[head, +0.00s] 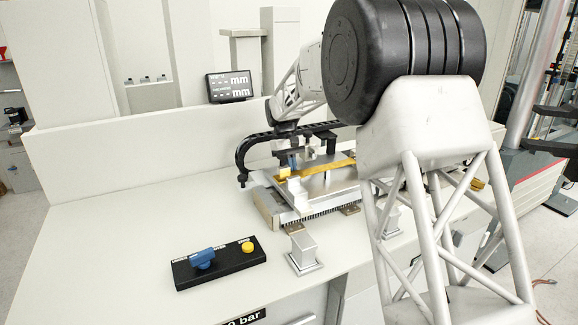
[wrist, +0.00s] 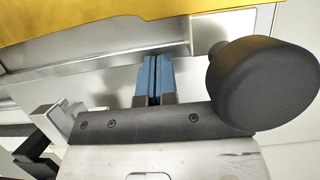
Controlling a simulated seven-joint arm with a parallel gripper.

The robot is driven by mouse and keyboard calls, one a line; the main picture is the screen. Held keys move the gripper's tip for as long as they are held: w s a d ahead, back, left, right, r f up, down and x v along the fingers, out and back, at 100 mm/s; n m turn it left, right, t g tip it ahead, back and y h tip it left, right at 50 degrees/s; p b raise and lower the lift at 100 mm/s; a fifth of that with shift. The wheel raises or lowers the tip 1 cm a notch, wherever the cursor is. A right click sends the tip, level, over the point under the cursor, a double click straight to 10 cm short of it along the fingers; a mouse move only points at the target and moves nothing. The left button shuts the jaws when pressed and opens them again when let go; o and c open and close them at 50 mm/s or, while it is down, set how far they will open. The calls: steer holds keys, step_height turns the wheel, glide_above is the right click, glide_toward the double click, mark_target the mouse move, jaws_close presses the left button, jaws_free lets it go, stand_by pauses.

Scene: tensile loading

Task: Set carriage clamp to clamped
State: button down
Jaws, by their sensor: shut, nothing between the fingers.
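A black control box (head: 222,264) lies on the bench at the front left. It carries a blue lever knob (head: 203,258) and a yellow button (head: 247,247). Small labels beside the knob are too small to read, and I cannot tell whether this knob is the carriage clamp. The metal fixture (head: 268,205) stands at the middle of the bench with a flat yellow strip (head: 335,168) on it. My gripper (head: 293,161) is over the fixture, well apart from the control box. In the wrist view its blue fingers (wrist: 153,78) are shut together and empty, near the yellow strip's edge (wrist: 60,27).
A black curved cable guide (head: 262,140) arches behind the fixture. A small display (head: 229,87) stands at the back. The bench's left part (head: 110,205) is clear.

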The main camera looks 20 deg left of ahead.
steer(key=shift+f, duration=0.3)
steer(key=shift+w+a, duration=0.5)
steer(key=shift+w, duration=0.05)
steer(key=shift+w+a+r, duration=0.25)
steer(key=shift+w+a, duration=0.25)
steer(key=shift+w+a+r, duration=0.2)
steer(key=shift+w+a, duration=0.3)
steer(key=v, duration=0.9)
steer(key=shift+r, duration=0.4)
steer(key=shift+d, duration=0.1)
